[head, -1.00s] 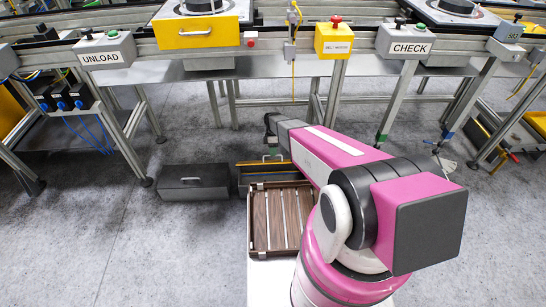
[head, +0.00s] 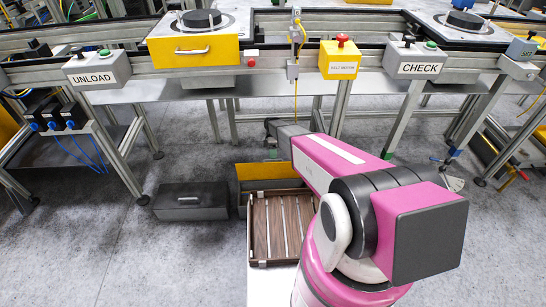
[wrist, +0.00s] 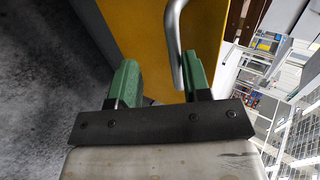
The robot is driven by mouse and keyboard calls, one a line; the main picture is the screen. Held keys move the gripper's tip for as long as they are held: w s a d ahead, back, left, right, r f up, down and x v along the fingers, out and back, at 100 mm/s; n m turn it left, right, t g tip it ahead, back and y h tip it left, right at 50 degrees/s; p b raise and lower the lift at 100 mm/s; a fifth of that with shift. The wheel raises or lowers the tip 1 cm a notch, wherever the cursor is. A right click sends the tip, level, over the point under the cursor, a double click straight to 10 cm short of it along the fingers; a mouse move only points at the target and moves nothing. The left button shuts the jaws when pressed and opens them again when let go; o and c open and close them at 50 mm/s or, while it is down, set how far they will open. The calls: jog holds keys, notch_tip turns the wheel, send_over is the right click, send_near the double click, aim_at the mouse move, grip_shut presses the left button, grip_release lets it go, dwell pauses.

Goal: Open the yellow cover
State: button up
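In the wrist view, a yellow panel (wrist: 142,40) with a curved steel handle (wrist: 172,35) lies ahead of my gripper (wrist: 160,80). The green fingers are open and apart. The handle's near end shows between them, close to the right finger; I cannot tell whether they touch. The head view shows a yellow cover (head: 195,50) with a silver handle, shut, on the conveyor, and an upright yellow panel (head: 268,171) at a dark floor box (head: 242,191). I cannot tell for sure which one the wrist view shows. My arm mostly hides my gripper there.
A dark box with a handle (head: 190,201) stands on the floor at left. A slatted wooden tray (head: 260,240) is in front of me. The conveyor frame, its legs, and the UNLOAD (head: 97,70) and CHECK (head: 418,62) boxes lie ahead.

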jog(key=shift+w+f+g, duration=0.3)
jog(key=shift+w+f, duration=0.4)
jog(key=shift+f, duration=0.3)
grip_shut()
jog(key=o, duration=0.8)
grip_release()
jog(key=shift+s, duration=0.1)
jog(key=shift+r, duration=0.1)
jog(key=shift+c, duration=0.3)
